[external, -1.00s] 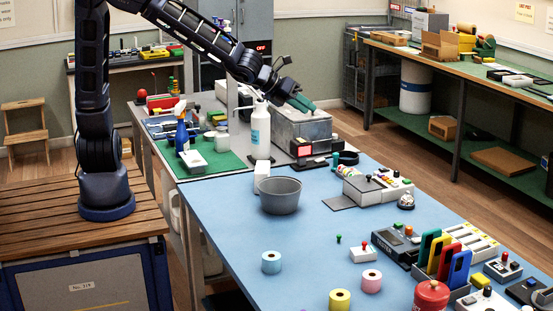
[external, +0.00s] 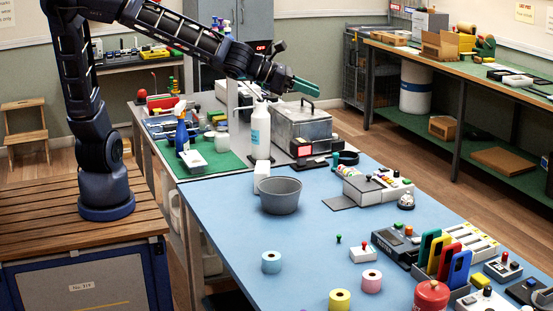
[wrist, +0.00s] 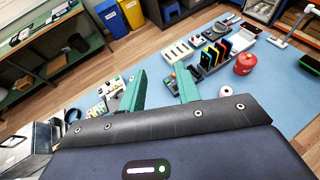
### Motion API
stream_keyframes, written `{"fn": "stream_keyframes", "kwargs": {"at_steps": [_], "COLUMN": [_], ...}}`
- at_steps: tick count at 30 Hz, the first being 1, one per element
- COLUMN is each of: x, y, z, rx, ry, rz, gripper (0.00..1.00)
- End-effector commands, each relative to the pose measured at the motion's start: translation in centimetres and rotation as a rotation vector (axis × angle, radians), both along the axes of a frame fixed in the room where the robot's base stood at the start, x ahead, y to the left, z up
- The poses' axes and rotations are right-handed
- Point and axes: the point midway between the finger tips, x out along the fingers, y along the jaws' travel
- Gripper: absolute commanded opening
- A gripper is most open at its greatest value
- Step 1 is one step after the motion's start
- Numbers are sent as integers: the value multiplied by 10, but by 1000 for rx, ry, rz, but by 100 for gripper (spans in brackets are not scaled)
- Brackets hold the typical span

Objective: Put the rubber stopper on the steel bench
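My gripper (external: 314,91) is raised above the metal case with a handle (external: 302,128) at the back. In the wrist view its two green fingers (wrist: 158,78) stand apart with nothing between them. I cannot pick out the rubber stopper for certain; a small green-topped piece (external: 338,239) stands on the blue mat (external: 225,225), left of a white box with a red button (external: 363,252). The grey bench top (external: 147,108) at the back, partly under a green mat (external: 215,164), looks like the steel bench. The case and bottles hide part of it.
The blue mat's middle is mostly clear.

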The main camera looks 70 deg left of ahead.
Motion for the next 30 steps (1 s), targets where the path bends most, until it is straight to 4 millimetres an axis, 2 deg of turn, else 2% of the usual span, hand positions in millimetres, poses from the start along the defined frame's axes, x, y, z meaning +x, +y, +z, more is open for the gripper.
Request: {"fn": "stream_keyframes", "kwargs": {"at_steps": [11, 17, 23, 30], "x": [1, 1, 2, 2], "y": [2, 3, 4, 5], "z": [-29, -57, -112, -204], "rx": [1, 2, 5, 7], "ry": [3, 3, 4, 5], "rz": [5, 6, 10, 10], "gripper": [32, 32, 32, 32]}}
